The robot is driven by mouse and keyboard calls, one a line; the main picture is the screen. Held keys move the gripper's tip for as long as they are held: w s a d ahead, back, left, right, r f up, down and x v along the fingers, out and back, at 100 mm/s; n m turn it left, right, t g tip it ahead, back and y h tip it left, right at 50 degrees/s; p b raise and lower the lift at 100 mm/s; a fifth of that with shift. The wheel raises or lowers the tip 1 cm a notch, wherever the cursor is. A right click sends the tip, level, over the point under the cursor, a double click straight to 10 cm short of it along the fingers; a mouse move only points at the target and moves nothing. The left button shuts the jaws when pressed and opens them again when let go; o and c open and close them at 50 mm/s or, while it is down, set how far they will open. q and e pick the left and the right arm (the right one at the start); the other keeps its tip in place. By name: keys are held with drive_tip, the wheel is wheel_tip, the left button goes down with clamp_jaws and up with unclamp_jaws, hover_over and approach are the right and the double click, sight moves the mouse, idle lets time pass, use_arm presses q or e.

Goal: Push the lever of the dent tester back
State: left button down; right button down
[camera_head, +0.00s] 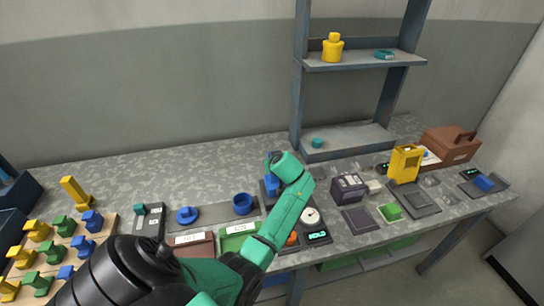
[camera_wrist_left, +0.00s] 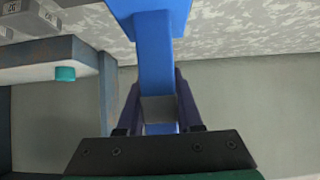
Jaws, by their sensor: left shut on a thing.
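The dent tester seems to be the dark-based device (camera_head: 318,238) with a white round dial and a lit display, at the middle of the bench. A blue upright part (camera_head: 272,187) stands at its back, partly hidden by my left arm. In the left wrist view a blue bar (camera_wrist_left: 157,55), which looks like the lever, runs between the two dark fingers of my left gripper (camera_wrist_left: 158,88). The gripper is shut on it. In the head view my wrist largely hides the left gripper (camera_head: 271,162). My right gripper is not in view.
A peg board (camera_head: 108,232) with several coloured pieces is at left. Blue round parts (camera_head: 243,203) lie on a grey strip left of the tester. A shelf rack (camera_head: 350,62) stands behind. A yellow device (camera_head: 404,163) and a brown toolbox (camera_head: 450,145) are at right.

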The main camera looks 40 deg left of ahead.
use_arm(q)
drive_tip(key=shift+w+a+f+g+h+p, duration=0.15)
drive_tip(key=shift+a+f+g+h+p, duration=0.2)
drive_tip(key=shift+h+p, duration=0.25)
drive_tip(key=shift+d, duration=0.1)
drive_tip(key=c, duration=0.6)
unclamp_jaws()
drive_tip(key=shift+o, duration=0.2)
drive_tip(key=b+v, duration=0.2)
drive_tip(key=v, duration=1.2)
drive_tip(key=shift+r, duration=0.25)
drive_tip(key=shift+d, duration=0.1)
drive_tip(key=shift+d, duration=0.1)
